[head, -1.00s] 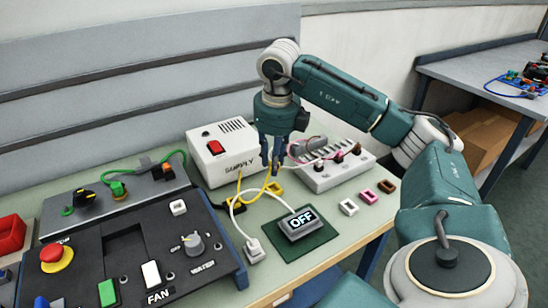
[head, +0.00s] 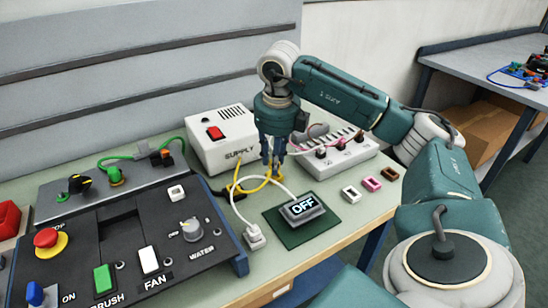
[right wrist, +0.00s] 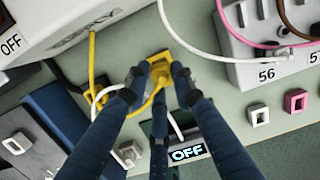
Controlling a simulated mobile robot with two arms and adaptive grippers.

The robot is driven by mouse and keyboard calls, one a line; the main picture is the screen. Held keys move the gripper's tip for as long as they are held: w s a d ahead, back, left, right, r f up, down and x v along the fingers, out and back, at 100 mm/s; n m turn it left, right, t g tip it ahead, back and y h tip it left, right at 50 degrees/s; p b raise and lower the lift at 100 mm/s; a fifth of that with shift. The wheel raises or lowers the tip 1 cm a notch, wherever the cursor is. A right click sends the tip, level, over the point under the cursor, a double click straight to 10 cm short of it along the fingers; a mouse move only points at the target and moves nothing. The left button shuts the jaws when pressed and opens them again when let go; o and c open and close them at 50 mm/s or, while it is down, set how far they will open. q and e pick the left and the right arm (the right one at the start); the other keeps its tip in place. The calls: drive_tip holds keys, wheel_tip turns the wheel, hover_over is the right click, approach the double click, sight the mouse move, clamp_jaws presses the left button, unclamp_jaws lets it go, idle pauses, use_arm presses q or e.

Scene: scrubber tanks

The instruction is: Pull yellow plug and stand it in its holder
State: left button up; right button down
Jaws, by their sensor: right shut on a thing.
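The yellow plug (right wrist: 160,76) is between the fingertips of my right gripper (right wrist: 157,74), which is shut on it. Its yellow cord (right wrist: 91,62) loops left to the SUPPLY box. The square yellow holder (right wrist: 165,58) is directly under and just behind the plug on the green bench. The plug overlaps the holder's opening, so I cannot tell how deep it sits or whether it touches. In the head view my right gripper (head: 273,172) points down there, beside the SUPPLY box (head: 223,139), with its fingers hiding most of the plug. My left gripper is not in view.
The white socket strip (head: 345,172) with other plugs stands just right of my gripper. White (head: 351,194), pink (head: 371,184) and brown (head: 390,174) holders stand in front of it. An OFF display (head: 302,209) and a white cord lie nearer. The black control console (head: 128,262) is left.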

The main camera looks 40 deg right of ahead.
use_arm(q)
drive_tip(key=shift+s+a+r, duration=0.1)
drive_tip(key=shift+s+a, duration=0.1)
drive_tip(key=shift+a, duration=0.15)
use_arm(e)
drive_tip(key=shift+f+b, duration=0.6)
drive_tip(key=shift+f, duration=0.45)
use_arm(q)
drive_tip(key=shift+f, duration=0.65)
use_arm(e)
drive_tip(key=c, duration=0.9)
unclamp_jaws()
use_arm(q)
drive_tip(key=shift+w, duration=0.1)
use_arm(e)
drive_tip(key=shift+r, duration=0.1)
